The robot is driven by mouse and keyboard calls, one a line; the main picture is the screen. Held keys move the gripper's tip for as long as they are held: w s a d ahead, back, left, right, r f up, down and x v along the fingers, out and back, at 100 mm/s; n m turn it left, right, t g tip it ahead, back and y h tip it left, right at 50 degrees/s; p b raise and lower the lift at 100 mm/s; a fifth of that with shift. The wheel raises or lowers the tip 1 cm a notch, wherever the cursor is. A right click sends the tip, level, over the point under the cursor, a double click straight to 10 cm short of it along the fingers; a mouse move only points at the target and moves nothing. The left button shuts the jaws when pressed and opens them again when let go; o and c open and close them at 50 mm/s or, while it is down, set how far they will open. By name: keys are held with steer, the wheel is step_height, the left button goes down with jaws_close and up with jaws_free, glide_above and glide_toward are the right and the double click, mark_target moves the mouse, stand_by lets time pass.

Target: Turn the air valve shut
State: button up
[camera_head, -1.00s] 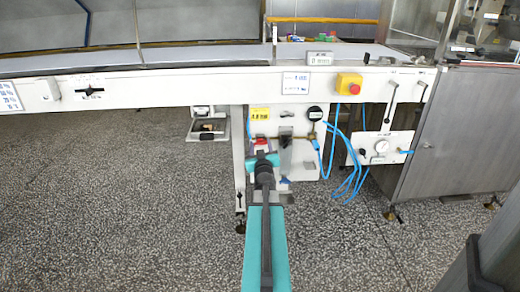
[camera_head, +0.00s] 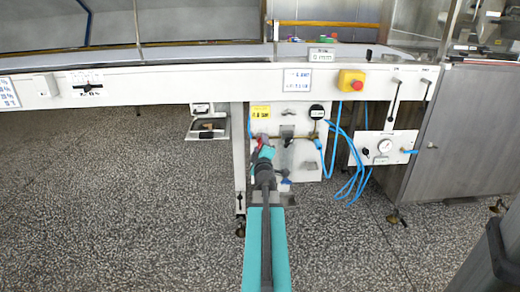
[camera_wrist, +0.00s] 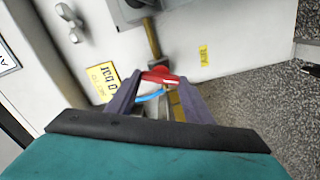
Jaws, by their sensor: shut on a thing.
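The air valve has a red handle (camera_wrist: 160,77), which sits between the two finger tips of my gripper (camera_wrist: 158,84) in the wrist view. My gripper is shut on this handle. In the head view the red handle (camera_head: 262,140) shows just beyond my gripper (camera_head: 265,152), on the white panel under the machine's beam. A blue hose (camera_wrist: 150,96) and brass-coloured pipe lie behind the fingers. The valve body is mostly hidden by my gripper.
A red emergency button on a yellow box (camera_head: 352,81) is on the beam above. A dark bin-like edge stands at lower right. The speckled floor at left is clear.

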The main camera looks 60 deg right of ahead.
steer(key=n, duration=0.2)
steer(key=n+b, duration=0.1)
steer(key=n, duration=0.1)
steer(key=shift+s+d+n, duration=0.15)
steer(key=shift+d+n, duration=0.05)
steer(key=shift+n, duration=0.2)
steer(key=shift+f, duration=0.1)
steer(key=o, duration=1)
steer(key=shift+o, duration=0.2)
steer(key=shift+a, duration=0.1)
steer(key=shift+a, duration=0.1)
steer(key=p+v, duration=0.3)
steer(key=v, duration=0.1)
steer(key=shift+s+a, duration=0.15)
steer(key=shift+a, duration=0.25)
